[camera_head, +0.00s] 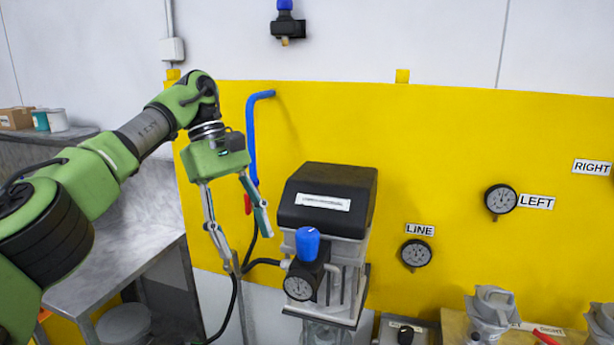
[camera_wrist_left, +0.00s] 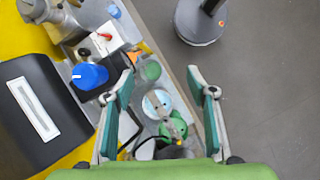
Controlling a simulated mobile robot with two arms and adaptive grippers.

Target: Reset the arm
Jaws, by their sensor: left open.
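My left arm comes in from the left of the head view, and its green gripper (camera_head: 246,248) points down in front of the yellow wall panel. Its two fingers are spread apart with nothing between them. In the left wrist view the same gripper (camera_wrist_left: 160,80) shows its teal finger pads wide apart. The gripper is left of the black-topped machine (camera_head: 326,200) and its blue knob (camera_head: 307,243), apart from them in the picture. The blue knob also shows in the left wrist view (camera_wrist_left: 90,76), left of the fingers. My right gripper is in neither view.
A metal table (camera_head: 120,262) stands at the left. Gauges marked LINE (camera_head: 415,254) and LEFT (camera_head: 501,199) hang on the yellow panel (camera_head: 450,130). A blue pipe (camera_head: 251,130) runs behind the gripper. Grey fittings (camera_head: 492,310) stand at the lower right.

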